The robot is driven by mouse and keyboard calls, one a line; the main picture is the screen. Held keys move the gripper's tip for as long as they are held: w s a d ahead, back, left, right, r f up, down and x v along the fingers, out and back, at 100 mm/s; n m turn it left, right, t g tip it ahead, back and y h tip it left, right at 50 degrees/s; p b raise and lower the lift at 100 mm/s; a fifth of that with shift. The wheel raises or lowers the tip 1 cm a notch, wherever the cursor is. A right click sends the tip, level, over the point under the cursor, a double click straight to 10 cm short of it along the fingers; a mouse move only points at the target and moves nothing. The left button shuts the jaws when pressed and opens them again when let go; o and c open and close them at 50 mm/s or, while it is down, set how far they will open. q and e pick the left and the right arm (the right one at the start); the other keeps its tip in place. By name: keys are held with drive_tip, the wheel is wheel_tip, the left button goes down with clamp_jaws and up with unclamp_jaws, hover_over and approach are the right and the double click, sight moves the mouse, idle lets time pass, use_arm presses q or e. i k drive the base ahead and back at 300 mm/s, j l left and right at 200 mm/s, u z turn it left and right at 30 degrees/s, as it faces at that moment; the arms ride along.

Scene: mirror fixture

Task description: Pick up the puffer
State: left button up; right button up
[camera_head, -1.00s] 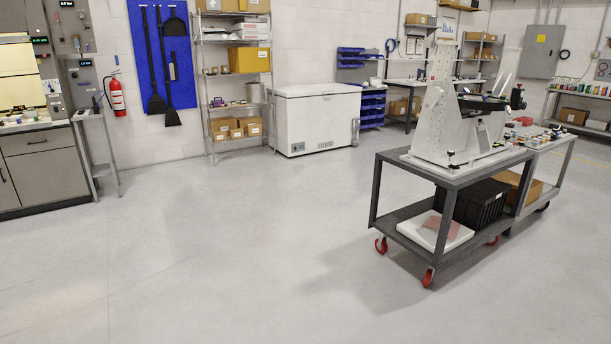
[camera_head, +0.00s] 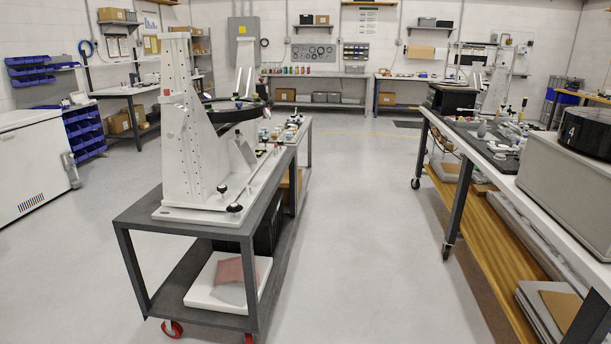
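I cannot pick out the puffer for certain. A small pale bulb-shaped item (camera_head: 482,129) stands among several small things on the long bench (camera_head: 556,222) at the right; it is too small to tell whether it is the puffer. Several small jars and parts (camera_head: 284,129) also sit on the cart behind the mirror fixture (camera_head: 188,135). Neither of my grippers shows in this view.
A dark wheeled cart (camera_head: 135,218) carries the white fixture at centre left. A grey case with a black round thing (camera_head: 588,132) stands on the near right bench. A white chest freezer (camera_head: 30,165) is at the left. Clear floor (camera_head: 375,235) runs between cart and bench.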

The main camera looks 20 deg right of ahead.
sight(482, 130)
drive_tip(key=i+l+z, duration=0.25)
drive_tip(key=i+z, duration=0.2)
drive_tip(key=i, duration=0.3)
drive_tip(key=i+z, duration=0.45)
drive_tip(key=i, duration=0.3)
drive_tip(key=i+j+z, duration=0.3)
drive_tip(key=i+z, duration=0.15)
drive_tip(key=i, duration=0.3)
drive_tip(key=i+l, duration=0.1)
drive_tip(key=i, duration=0.65)
drive_tip(key=i+l, duration=0.15)
drive_tip(key=i, duration=0.6)
drive_tip(key=i+l, duration=0.1)
drive_tip(key=i, duration=0.65)
drive_tip(key=i+u, duration=0.2)
drive_tip(key=u, duration=0.25)
